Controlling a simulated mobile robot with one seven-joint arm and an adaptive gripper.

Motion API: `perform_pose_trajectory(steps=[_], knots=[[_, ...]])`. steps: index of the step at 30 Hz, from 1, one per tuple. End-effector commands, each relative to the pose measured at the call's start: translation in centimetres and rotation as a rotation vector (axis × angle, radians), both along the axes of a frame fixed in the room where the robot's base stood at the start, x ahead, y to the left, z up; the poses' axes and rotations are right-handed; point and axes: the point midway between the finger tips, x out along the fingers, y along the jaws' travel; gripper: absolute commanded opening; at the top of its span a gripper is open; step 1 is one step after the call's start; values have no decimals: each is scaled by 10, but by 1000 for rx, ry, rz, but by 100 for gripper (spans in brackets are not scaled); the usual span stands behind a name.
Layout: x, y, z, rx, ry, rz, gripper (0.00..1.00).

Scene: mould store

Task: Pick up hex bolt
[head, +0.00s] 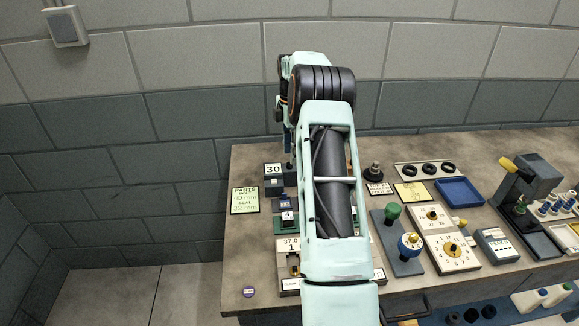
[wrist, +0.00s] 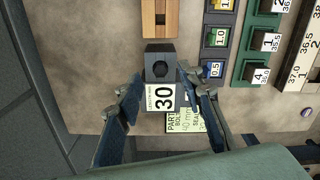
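I cannot clearly make out a hex bolt in either view. In the wrist view a grey block (wrist: 151,76) with a white "30" label has a dark round or hexagonal spot on its upper part; I cannot tell whether this is a hole or a bolt head. The block also shows in the head view (head: 273,183), left of my arm. My gripper (wrist: 160,82) is open, its fingers to the left and right of the block with gaps showing.
A parts card (head: 244,200) lies beside the "30" block. A wooden piece (wrist: 160,18) is just above it in the wrist view, with small numbered blocks (wrist: 215,70) to the right. A green knob (head: 393,211) and blue tray (head: 459,192) stand right of my arm.

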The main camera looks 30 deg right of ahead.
Motion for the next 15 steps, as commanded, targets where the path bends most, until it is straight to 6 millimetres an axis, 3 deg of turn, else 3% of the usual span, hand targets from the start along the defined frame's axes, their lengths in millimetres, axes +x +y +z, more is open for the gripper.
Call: perform_pose_trajectory(steps=[6, 15], knots=[[1, 6, -30, 1, 4, 1, 35], [1, 5, -37, -1, 0, 0, 35]])
